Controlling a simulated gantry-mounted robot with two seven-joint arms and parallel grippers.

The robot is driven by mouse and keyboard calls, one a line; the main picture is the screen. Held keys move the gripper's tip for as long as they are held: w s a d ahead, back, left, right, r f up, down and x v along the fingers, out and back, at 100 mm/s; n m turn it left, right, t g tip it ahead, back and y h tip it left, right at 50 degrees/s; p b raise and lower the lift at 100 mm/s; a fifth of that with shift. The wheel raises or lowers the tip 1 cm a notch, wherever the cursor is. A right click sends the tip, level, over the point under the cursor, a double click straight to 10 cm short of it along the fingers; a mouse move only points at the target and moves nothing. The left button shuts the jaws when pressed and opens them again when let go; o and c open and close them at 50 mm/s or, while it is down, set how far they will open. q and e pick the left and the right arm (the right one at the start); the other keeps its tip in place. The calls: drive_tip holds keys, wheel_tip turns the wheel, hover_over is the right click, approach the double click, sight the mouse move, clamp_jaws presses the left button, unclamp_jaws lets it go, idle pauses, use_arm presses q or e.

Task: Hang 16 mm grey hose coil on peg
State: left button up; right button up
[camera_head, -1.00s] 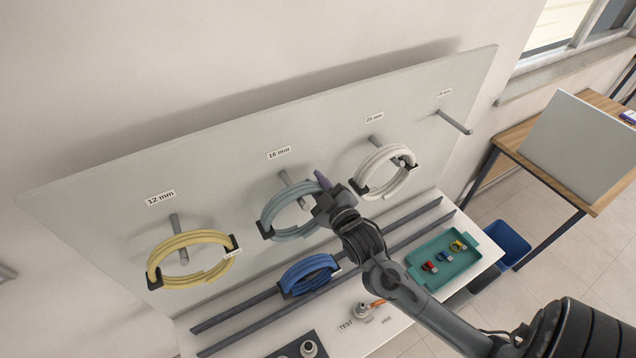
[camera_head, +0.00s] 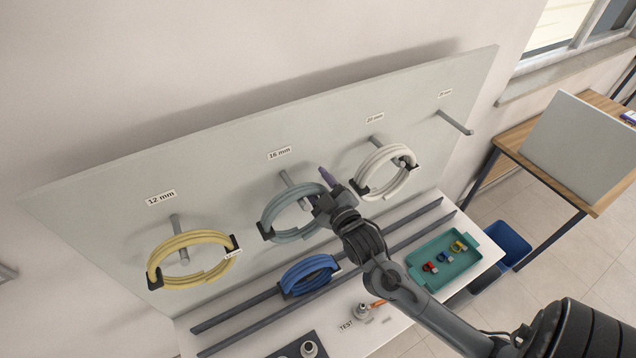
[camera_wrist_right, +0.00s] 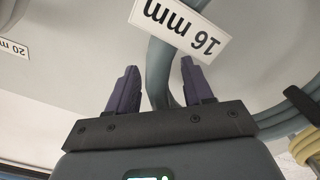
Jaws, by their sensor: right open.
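The grey hose coil (camera_head: 272,222), with black clips, is at the 16 mm peg (camera_head: 289,181) on the board. The peg's end shows inside the ring, so the coil appears to be around the peg. My right gripper (camera_head: 326,186) is at the coil's upper right side. In the right wrist view its purple fingers (camera_wrist_right: 163,88) stand apart, with a grey hose-like piece (camera_wrist_right: 157,75) between them; contact with either finger cannot be seen. A white 16 mm label (camera_wrist_right: 180,27) shows just beyond the fingertips. My left gripper is not in view.
A yellow coil (camera_head: 190,238) and a white coil (camera_head: 369,174) hang on the neighbouring pegs. The far right peg (camera_head: 455,122) is bare. A blue coil (camera_head: 309,275) lies on the rails below. A teal tray (camera_head: 418,277) with small parts stands at the bench's right.

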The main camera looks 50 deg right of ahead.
drive_tip(key=b+v, duration=0.2)
drive_tip(key=v, duration=0.9)
drive_tip(key=s+a+f+g+y, duration=0.3)
drive_tip(key=a+f+g+y, duration=0.25)
drive_tip(key=a+f, duration=0.5)
drive_tip(key=s+a+f+m+g, duration=0.1)
drive_tip(key=s+a+f+g, duration=0.2)
drive_tip(key=s+f+g, duration=0.5)
wheel_tip(320, 180, up, 13)
drive_tip(key=s+m+p, duration=0.1)
drive_tip(key=p, duration=1.2)
drive_tip(key=shift+s+d+r, duration=0.2)
drive_tip(key=shift+s+r, duration=0.05)
